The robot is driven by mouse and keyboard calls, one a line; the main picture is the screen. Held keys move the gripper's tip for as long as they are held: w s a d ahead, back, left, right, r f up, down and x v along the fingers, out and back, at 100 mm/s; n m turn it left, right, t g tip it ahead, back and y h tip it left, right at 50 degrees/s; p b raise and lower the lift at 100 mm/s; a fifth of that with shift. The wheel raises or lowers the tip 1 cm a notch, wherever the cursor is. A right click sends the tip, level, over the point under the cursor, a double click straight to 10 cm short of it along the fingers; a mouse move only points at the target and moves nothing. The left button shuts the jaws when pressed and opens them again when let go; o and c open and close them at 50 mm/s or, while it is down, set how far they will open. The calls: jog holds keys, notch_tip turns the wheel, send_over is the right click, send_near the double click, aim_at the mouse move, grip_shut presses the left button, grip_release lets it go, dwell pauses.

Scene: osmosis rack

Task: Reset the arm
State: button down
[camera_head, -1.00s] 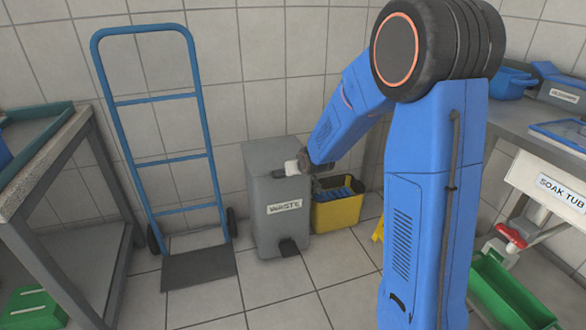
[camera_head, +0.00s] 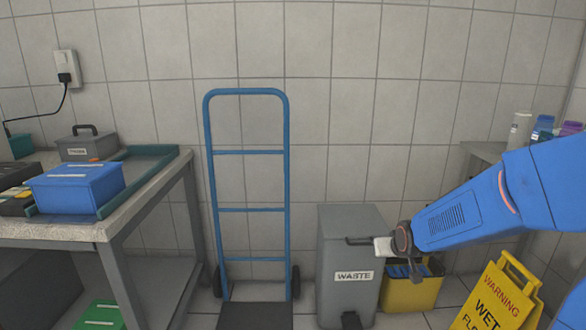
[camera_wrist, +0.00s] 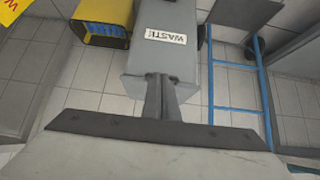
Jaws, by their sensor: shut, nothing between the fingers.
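My blue arm reaches in from the right of the head view. My gripper (camera_head: 352,240) points left, in front of the upper part of the grey waste bin (camera_head: 348,290) in the picture. In the wrist view its two dark fingers (camera_wrist: 158,80) are together with nothing between them. The bin (camera_wrist: 150,52) shows beyond the fingertips there, its WASTE label upside down. I cannot tell for sure whether the gripper touches the bin.
A blue hand truck (camera_head: 247,210) stands against the tiled wall. A yellow bin (camera_head: 410,292) and a yellow wet-floor sign (camera_head: 495,300) are at the right. A table (camera_head: 100,232) with a blue box (camera_head: 78,187) is at the left. Some floor between is clear.

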jog(key=s+r+g, duration=0.2)
jog(key=s+r, duration=0.2)
jog(key=s, duration=1.3)
jog(key=s+r+g, duration=0.2)
jog(key=s+r, duration=0.2)
jog(key=s, duration=1.3)
jog(key=shift+s+a+r, duration=0.2)
jog(key=shift+s, duration=0.05)
